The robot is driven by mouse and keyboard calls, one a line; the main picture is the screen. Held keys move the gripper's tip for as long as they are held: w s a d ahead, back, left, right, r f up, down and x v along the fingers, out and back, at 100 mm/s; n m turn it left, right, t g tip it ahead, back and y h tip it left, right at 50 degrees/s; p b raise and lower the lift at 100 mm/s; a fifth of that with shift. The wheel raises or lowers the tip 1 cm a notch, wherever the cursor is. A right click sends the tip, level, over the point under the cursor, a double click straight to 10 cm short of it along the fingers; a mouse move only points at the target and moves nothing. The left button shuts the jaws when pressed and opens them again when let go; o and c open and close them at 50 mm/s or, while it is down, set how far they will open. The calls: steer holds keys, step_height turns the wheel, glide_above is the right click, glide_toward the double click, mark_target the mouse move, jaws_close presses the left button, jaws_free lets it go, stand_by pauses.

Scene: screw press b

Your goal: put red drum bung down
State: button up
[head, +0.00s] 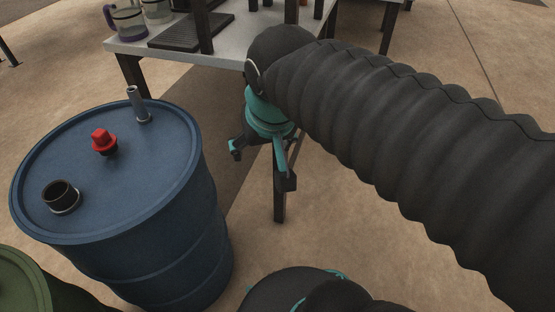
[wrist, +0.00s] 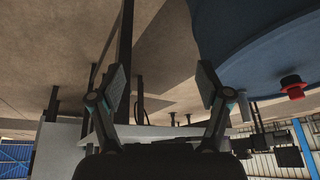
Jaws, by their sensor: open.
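The red drum bung (head: 104,141) sits on the top of the blue drum (head: 120,205), between a black-collared opening and a short grey pipe. It also shows in the wrist view (wrist: 293,88) at the right, on the drum's top. My gripper (head: 262,165) is to the right of the drum, apart from it and from the bung. Its two fingers are spread with nothing between them, as the wrist view (wrist: 160,85) also shows. Whether the bung stands in a hole or just on the lid, I cannot tell.
The black-collared opening (head: 61,196) and the grey pipe (head: 138,104) stand on the drum lid. A green drum (head: 20,285) is at the lower left. A light table (head: 225,50) with jugs (head: 125,22) and a black tray (head: 180,32) stands behind my gripper.

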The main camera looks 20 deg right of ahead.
steer(key=shift+n+t, duration=0.4)
steer(key=shift+n, duration=0.1)
steer(key=s+f, duration=0.1)
steer(key=s+d+f, duration=0.2)
steer(key=f, duration=0.1)
steer(key=shift+s+d, duration=0.25)
steer(key=shift+s, duration=0.15)
steer(key=shift+r, duration=0.1)
